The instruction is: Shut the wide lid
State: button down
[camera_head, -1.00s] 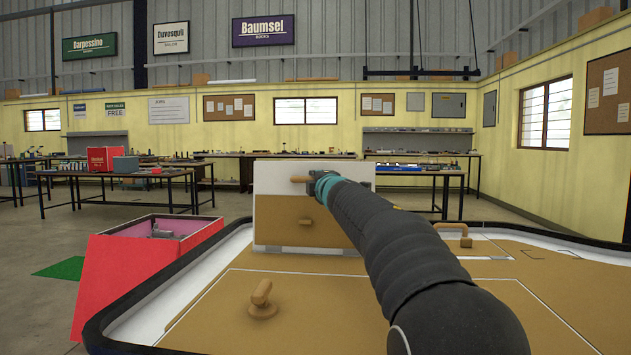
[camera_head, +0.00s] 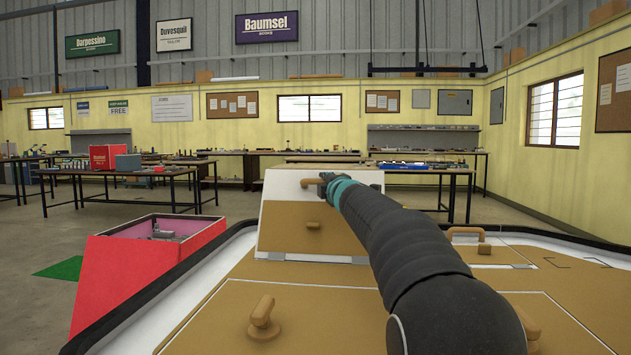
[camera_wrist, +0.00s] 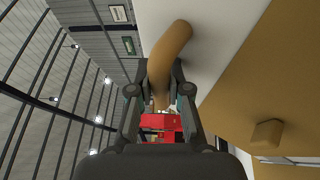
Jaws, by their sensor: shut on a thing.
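The wide lid (camera_head: 340,235), a white and tan panel, is raised at the far side of the board and leans back, away from me. A wooden handle (camera_head: 308,183) sits near its upper edge, and a small knob (camera_head: 313,225) sits lower. My gripper (camera_head: 325,184) is at the handle, its fingertips partly hidden by the arm. In the wrist view, the gripper (camera_wrist: 160,95) has its fingers closed around the curved handle (camera_wrist: 165,52), with the lid's face (camera_wrist: 235,75) to the right.
The tan board (camera_head: 205,310) has another upright wooden handle (camera_head: 262,318) at the front left and a handle (camera_head: 466,235) at the right. A red open box (camera_head: 120,280) stands to the left. Work tables (camera_head: 110,178) are far behind.

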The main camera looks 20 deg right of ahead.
jog(key=shift+f, duration=0.25)
jog(key=c, duration=1.2)
grip_release()
jog(key=shift+w+a, duration=0.1)
jog(key=shift+c, duration=0.2)
jog(key=shift+r, duration=0.1)
jog(key=s, duration=1.2)
jog(key=shift+f, duration=0.4)
